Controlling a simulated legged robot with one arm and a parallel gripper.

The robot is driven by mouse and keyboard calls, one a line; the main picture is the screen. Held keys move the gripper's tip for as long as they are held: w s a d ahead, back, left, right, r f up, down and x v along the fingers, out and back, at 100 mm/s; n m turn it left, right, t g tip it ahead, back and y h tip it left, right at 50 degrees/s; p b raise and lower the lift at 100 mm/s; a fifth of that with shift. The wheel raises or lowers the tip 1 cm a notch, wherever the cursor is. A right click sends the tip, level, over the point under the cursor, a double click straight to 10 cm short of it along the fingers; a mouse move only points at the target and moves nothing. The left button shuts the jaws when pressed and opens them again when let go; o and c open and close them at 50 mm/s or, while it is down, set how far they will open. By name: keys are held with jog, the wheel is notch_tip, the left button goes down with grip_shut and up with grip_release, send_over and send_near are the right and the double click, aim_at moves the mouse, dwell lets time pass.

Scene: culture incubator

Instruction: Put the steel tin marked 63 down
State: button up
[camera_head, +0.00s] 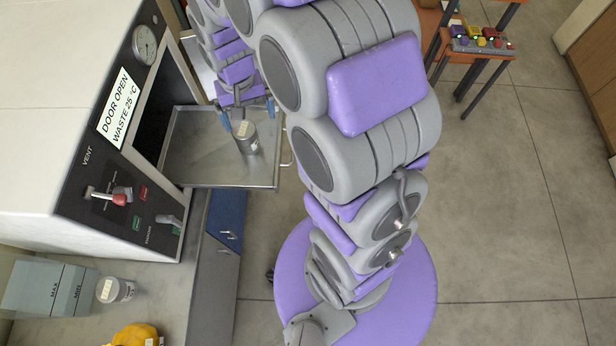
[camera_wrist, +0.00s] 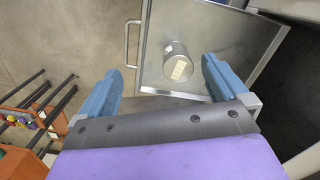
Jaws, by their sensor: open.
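A steel tin (camera_head: 246,138) with a pale label on its lid stands on the open metal door (camera_head: 200,165) of the incubator. In the wrist view the same tin (camera_wrist: 178,62) stands on the door (camera_wrist: 225,40), ahead of and between my fingers. My gripper (camera_wrist: 160,80) has its two blue fingers spread wide, with clear space on both sides of the tin. In the head view my gripper (camera_head: 233,120) is at the door, partly hidden behind my arm. I cannot read a number on the tin.
The incubator (camera_head: 60,110) carries a sign reading DOOR OPEN WASTE 25 °C. A second tin (camera_head: 115,290), a grey box (camera_head: 45,287) and a yellow object (camera_head: 135,336) are on the bench. A small orange table (camera_head: 475,50) stands at the back.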

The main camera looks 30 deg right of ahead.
jog(key=s+r+n, duration=0.1)
jog(key=s+r, duration=0.2)
jog(key=s, duration=0.5)
jog(key=s+a+r+n, duration=0.1)
jog(key=s+r, duration=0.2)
jog(key=s, duration=0.6)
jog(key=s+r+n+g, duration=0.1)
jog(key=s+r, duration=0.2)
jog(key=s, duration=0.6)
jog(key=shift+a, duration=0.15)
jog(key=shift+r, duration=0.1)
